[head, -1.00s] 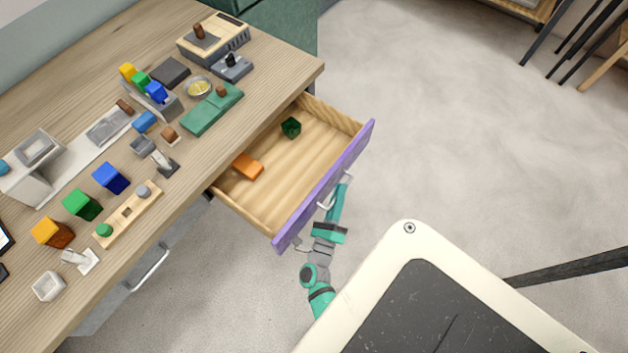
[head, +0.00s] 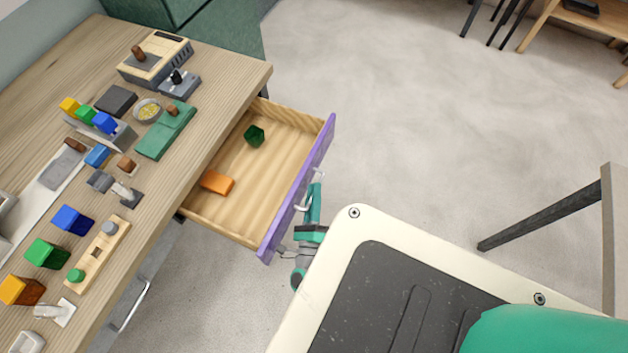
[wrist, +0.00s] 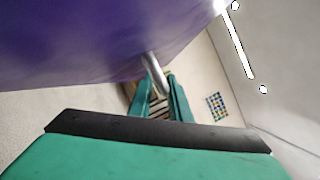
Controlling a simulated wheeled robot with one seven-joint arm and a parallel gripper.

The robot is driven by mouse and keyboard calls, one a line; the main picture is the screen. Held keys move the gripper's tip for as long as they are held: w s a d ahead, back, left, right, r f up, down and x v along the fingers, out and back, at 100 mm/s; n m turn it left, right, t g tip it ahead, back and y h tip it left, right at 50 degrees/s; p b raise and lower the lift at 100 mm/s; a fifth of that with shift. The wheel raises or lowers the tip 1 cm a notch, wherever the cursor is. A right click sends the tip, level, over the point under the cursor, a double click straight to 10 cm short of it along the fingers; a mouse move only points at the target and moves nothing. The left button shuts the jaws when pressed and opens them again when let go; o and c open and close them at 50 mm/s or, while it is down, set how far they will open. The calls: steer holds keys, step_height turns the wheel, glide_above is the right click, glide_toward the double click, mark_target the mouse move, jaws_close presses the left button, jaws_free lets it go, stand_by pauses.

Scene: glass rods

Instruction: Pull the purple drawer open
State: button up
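The purple drawer (head: 298,190) stands pulled well out from under the wooden desk, its purple front facing right in the head view. Its front fills the upper left of the wrist view (wrist: 90,40). Inside lie an orange block (head: 217,183) and a dark green block (head: 254,136). The drawer's silver handle (head: 319,174) also shows in the wrist view (wrist: 154,70), running between my two green fingertips. In the head view, my wrist is partly hidden by my own base.
The desk (head: 205,160) holds several coloured blocks, a green pad (head: 166,130), a bowl (head: 148,110) and small devices near the drawer. A lower silver handle (head: 132,305) shows below the desk's front. The floor (head: 420,120) right of the drawer is clear.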

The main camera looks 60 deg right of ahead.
steer(key=v, duration=1)
steer(key=shift+s+a, duration=0.2)
steer(key=shift+a, duration=0.05)
